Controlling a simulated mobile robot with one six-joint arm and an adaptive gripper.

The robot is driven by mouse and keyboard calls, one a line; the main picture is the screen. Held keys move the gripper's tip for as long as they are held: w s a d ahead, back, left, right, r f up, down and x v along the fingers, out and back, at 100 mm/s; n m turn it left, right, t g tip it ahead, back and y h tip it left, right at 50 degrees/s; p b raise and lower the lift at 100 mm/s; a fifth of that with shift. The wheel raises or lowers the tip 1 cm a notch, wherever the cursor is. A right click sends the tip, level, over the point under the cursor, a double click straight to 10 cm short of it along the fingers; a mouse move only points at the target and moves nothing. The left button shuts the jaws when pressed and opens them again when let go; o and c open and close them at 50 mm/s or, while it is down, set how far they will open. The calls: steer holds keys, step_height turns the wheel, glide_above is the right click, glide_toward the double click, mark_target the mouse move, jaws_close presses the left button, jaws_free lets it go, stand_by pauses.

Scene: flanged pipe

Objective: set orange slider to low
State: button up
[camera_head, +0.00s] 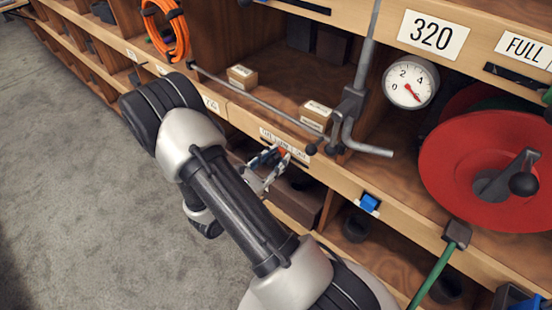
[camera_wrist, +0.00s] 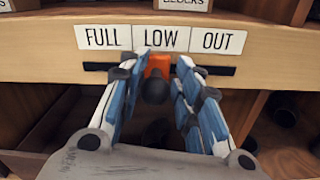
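The orange slider (camera_wrist: 158,64) sits in a dark horizontal slot on the wooden shelf edge, below the LOW label (camera_wrist: 161,39). A dark round knob (camera_wrist: 155,89) shows just in front of it. My gripper (camera_wrist: 159,70) is open, with one blue-and-white finger on each side of the slider. The left fingertip is very close to it, and whether they touch is unclear. A small gap shows on the right. In the head view my gripper (camera_head: 268,163) is at the shelf edge, and a bit of the orange slider (camera_head: 283,151) shows beside it.
The FULL (camera_wrist: 103,37) and OUT (camera_wrist: 217,41) labels flank LOW, with bare slot (camera_wrist: 215,71) to the right. In the head view a metal rod (camera_head: 260,105) runs above my gripper. A blue slider (camera_head: 369,203), a gauge (camera_head: 410,83) and a red reel (camera_head: 470,170) are to the right.

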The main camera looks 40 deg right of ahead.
steer(key=shift+o, duration=1.1)
steer(key=a, duration=1.2)
steer(key=shift+s, duration=0.45)
